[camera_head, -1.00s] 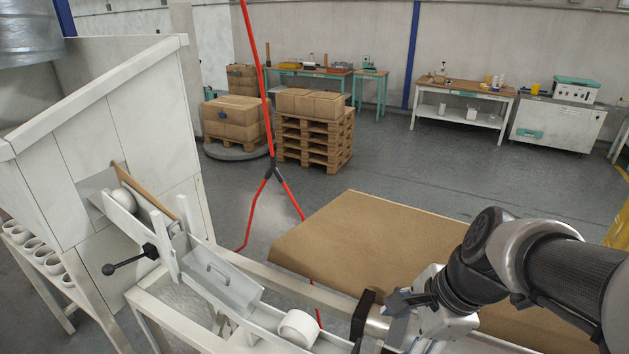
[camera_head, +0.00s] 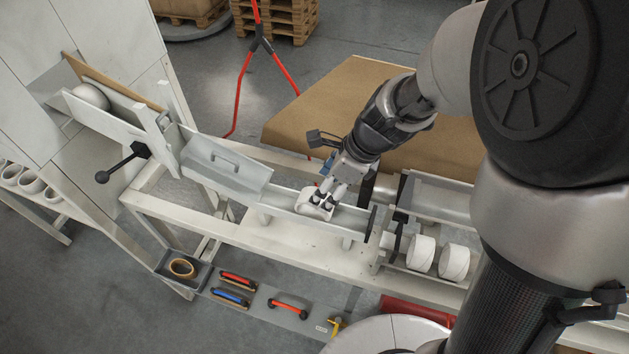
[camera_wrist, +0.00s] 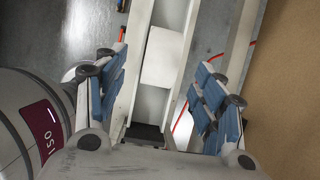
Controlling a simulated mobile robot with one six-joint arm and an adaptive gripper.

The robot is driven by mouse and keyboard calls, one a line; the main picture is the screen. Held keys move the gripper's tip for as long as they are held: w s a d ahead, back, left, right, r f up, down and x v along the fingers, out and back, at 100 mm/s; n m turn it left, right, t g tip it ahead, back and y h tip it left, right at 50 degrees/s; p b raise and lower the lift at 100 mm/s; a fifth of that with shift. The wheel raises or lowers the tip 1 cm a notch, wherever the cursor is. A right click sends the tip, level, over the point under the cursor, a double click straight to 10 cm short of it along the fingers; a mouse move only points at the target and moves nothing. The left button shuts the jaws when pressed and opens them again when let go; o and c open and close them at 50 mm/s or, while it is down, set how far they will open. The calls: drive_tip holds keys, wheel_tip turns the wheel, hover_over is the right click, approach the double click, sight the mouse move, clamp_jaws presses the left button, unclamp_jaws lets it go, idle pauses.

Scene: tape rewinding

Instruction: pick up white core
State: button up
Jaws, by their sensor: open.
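A white core (camera_head: 310,206) lies on its side in the grey-white trough (camera_head: 350,219), left of the trough's dark end plate. My gripper (camera_head: 323,203) is open just above it and partly covers it in the head view. In the wrist view the white core (camera_wrist: 164,57) lies between the trough walls, farther up the picture than the blue-padded fingers. The open gripper (camera_wrist: 163,92) has one finger on each side of the trough. I cannot tell whether a finger touches the core.
Another white core (camera_head: 91,97) sits in the upper chute at left. Two white rolls (camera_head: 421,253) stand right of the trough. A brown paper sheet (camera_head: 345,100) lies behind. A lower shelf (camera_head: 262,300) holds tools and a tape roll (camera_head: 181,268). A red frame (camera_head: 240,95) stands behind the trough.

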drive_tip(key=b+x, duration=0.2)
drive_tip(key=x, duration=0.4)
drive_tip(key=shift+w+a+f, duration=0.2)
drive_tip(key=shift+w+f, duration=0.05)
drive_tip(key=shift+f, duration=0.05)
drive_tip(key=shift+r, duration=0.1)
drive_tip(key=shift+c, duration=0.5)
drive_tip(key=c, duration=0.8)
